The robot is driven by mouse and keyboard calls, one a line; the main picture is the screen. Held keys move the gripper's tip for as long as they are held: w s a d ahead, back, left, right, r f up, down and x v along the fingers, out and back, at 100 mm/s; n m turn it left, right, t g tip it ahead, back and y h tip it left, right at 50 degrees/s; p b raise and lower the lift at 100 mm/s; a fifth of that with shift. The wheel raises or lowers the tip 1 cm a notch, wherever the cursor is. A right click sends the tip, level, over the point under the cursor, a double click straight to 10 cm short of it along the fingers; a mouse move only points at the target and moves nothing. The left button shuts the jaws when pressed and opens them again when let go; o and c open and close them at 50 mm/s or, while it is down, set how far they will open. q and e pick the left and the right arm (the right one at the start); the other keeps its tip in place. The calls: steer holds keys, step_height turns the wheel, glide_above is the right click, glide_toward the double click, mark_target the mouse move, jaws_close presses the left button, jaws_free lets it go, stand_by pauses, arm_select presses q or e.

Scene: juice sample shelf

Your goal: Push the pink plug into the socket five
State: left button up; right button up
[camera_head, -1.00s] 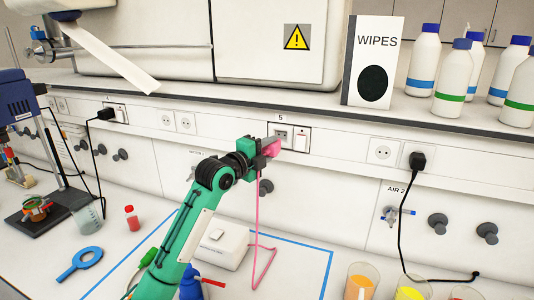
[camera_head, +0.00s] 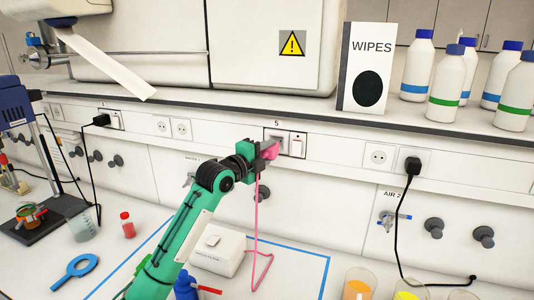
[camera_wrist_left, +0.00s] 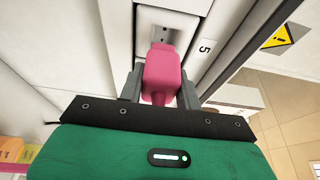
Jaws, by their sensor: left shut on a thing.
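The pink plug (camera_head: 269,150) is in my left gripper (camera_head: 266,149), close in front of socket five (camera_head: 277,138) on the wall panel. In the left wrist view the plug (camera_wrist_left: 160,74) sits between the two grey fingers, and my left gripper (camera_wrist_left: 160,88) is shut on it. The socket (camera_wrist_left: 163,33) shows just beyond the plug's front end, beside the label "5" (camera_wrist_left: 205,49). I cannot tell whether the plug touches the socket. Its pink cord (camera_head: 257,215) hangs down to a white box (camera_head: 217,250) area on the bench. My right gripper is not in view.
A white switch (camera_head: 297,145) is right beside socket five. A black plug (camera_head: 412,165) sits in a socket farther right. A shelf with the wipes box (camera_head: 369,75) and several bottles overhangs the panel. Beakers (camera_head: 359,284) stand at the front right.

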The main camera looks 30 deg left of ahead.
arm_select(q)
steer(key=shift+w+a, duration=0.15)
steer(key=shift+w, duration=0.35)
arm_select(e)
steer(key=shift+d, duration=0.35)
arm_select(q)
steer(key=shift+w, duration=0.35)
steer(key=shift+a, duration=0.1)
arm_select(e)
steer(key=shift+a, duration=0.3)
arm_select(q)
steer(key=shift+w+a, duration=0.2)
steer(key=shift+w, duration=0.65)
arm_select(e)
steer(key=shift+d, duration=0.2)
arm_select(q)
steer(key=shift+w, duration=0.15)
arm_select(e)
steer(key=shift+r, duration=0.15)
arm_select(q)
steer(key=o, duration=1.3)
steer(key=shift+c, duration=0.2)
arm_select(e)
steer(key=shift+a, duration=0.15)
